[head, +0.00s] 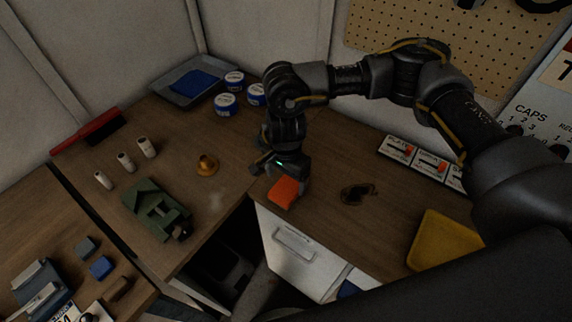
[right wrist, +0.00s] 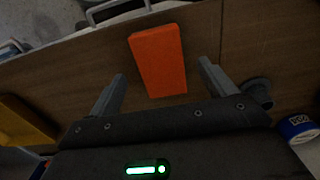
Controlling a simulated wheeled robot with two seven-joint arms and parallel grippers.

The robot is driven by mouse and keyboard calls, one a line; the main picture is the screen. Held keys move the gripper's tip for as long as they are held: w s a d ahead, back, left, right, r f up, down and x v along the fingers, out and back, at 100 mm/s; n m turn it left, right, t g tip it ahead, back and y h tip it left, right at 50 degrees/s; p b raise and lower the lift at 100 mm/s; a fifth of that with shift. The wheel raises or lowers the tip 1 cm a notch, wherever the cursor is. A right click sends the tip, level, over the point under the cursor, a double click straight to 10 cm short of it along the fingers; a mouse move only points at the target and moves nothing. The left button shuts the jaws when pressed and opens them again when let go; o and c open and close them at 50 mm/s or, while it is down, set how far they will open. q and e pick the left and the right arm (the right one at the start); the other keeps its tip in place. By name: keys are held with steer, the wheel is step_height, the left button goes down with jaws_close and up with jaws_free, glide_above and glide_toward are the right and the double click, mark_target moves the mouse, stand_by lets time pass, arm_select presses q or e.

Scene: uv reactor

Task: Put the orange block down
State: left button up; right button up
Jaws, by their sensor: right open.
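The orange block (head: 284,192) lies on the wooden worktop (head: 330,215) close to its front edge, above the white drawer. In the right wrist view the orange block (right wrist: 158,60) sits between and just beyond the two finger tips, with a gap on both sides. My right gripper (head: 281,175) is directly over the block, pointing down. In the right wrist view my right gripper (right wrist: 162,80) is open and its fingers do not touch the block. My left gripper is not in view.
A brass-coloured knob-like piece (head: 207,165) and a green device (head: 156,210) stand left of the block. A yellow tray (head: 444,240) lies to the right, with a dark flat item (head: 357,193) between. Blue-and-white tins (head: 226,104) stand behind. A gap opens in front of the worktop.

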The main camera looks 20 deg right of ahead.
mark_target(286, 188)
step_height(286, 188, up, 7)
steer(key=b, duration=0.2)
steer(key=shift+r, duration=0.2)
stand_by(0.4)
